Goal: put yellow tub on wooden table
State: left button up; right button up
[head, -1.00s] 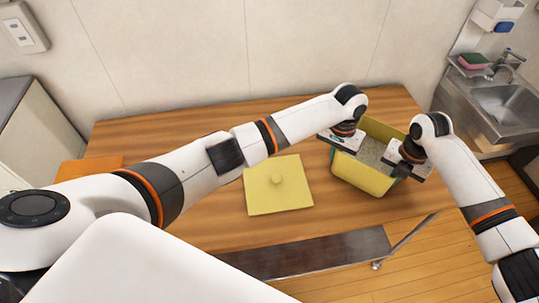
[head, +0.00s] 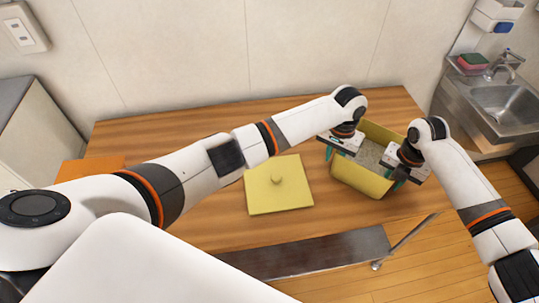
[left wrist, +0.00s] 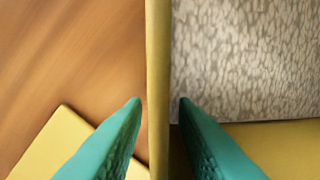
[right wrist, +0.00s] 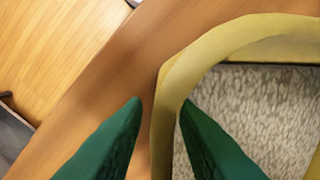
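The yellow tub (head: 362,180) stands upright on the right part of the wooden table (head: 215,225), and appears to rest on it. It holds a whitish speckled filling (left wrist: 245,60). My left gripper (head: 343,146) is at the tub's left rim. In the left wrist view its teal fingers stand apart on either side of the thin wall (left wrist: 158,70). My right gripper (head: 410,170) is at the right rim. In the right wrist view its fingers straddle the curved wall (right wrist: 166,110), with a gap beside it. The tub's underside is hidden.
A yellow lid (head: 278,190) with a knob lies on the table left of the tub. An orange board (head: 92,170) is at the far left. A sink (head: 508,105) stands beyond the table's right edge. The table behind the lid is clear.

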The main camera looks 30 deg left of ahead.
pick_arm(q)
notch_tip(320, 180, up, 11)
jog(key=shift+a, duration=0.25)
pick_arm(e)
notch_tip(320, 180, up, 12)
jog(key=shift+d, duration=0.25)
dwell(0.6)
